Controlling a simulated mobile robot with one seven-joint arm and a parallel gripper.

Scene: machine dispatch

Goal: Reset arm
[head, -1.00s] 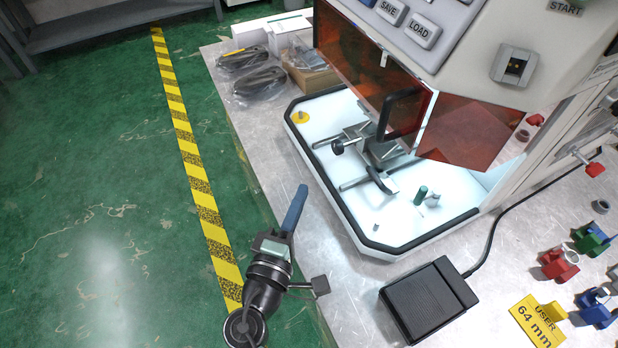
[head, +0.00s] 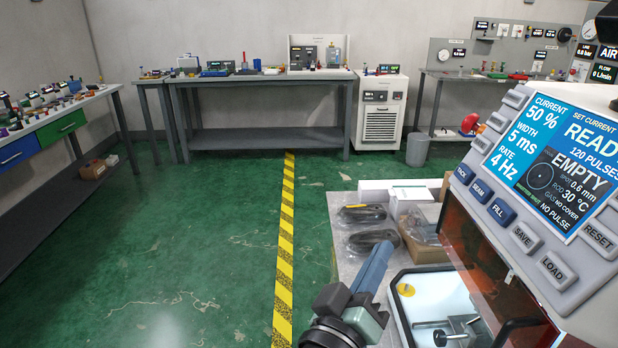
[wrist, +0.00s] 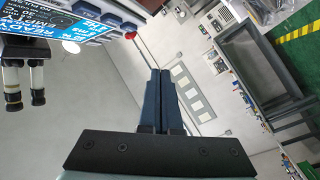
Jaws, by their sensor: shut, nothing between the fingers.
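My gripper (head: 374,268) shows in the lower middle of the head view, raised in front of the machine's left side, with its blue fingers pointing up. In the wrist view, the two dark fingers (wrist: 161,75) lie together side by side with nothing between them. The gripper is shut and empty, and touches nothing that I can see. Most of my arm is below the head view's lower edge.
The machine (head: 560,200) with its lit screen fills the right side. Bagged cables (head: 368,240) and a cardboard box (head: 425,245) lie on its bench. Green floor with a yellow-black stripe (head: 285,240) is clear to the left. Workbenches (head: 258,80) line the back wall.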

